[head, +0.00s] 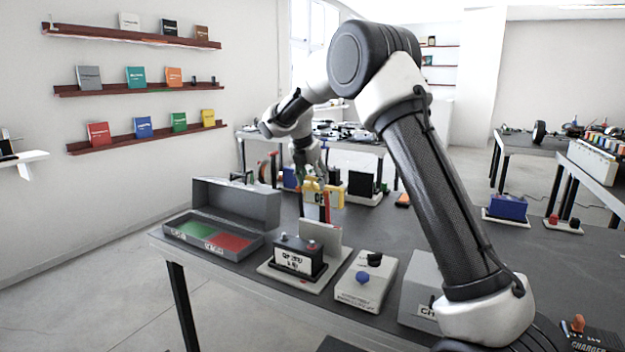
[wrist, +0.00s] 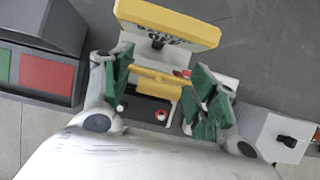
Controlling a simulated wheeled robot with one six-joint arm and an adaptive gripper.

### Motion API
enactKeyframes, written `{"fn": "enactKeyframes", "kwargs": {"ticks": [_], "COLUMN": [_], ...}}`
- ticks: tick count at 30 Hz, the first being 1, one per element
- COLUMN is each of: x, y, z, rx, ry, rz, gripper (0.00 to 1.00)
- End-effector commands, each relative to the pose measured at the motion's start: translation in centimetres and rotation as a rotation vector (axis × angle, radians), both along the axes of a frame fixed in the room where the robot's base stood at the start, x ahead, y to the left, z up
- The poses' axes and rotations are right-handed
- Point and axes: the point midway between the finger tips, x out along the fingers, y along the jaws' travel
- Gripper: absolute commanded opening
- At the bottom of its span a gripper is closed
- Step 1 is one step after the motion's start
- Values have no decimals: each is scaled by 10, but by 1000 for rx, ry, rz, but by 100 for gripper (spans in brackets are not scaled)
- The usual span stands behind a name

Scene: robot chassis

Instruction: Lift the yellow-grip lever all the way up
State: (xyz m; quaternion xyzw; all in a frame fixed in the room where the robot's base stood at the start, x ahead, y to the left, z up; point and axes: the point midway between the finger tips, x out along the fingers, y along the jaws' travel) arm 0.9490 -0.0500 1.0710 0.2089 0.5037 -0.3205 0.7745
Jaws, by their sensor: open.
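The yellow grip of the lever shows in the wrist view (wrist: 160,82) as a short yellow bar between the two green-padded fingers of my gripper (wrist: 161,74). The fingers stand open, one on either side of the bar; I cannot tell if either touches it. In the head view my gripper (head: 312,168) points down just above a yellow part (head: 322,188) on red uprights. There the grip is hard to tell from a yellow sign, which shows clearly in the wrist view (wrist: 167,22). Below stands a black battery box (head: 297,256) with red and white terminals.
A grey open box (head: 236,200) with green and red pads lies to the left. Other items stand at the table's back.

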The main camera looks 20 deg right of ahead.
Motion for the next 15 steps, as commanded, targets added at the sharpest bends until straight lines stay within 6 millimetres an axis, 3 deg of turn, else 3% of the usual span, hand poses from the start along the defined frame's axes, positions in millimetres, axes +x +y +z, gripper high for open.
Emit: {"fn": "enactKeyframes", "kwargs": {"ticks": [5, 15], "x": [-3, -23], "y": [4, 24], "z": [11, 77], "rx": [1, 1], "ry": [-2, -3], "rz": [1, 1], "gripper": [59, 59]}}
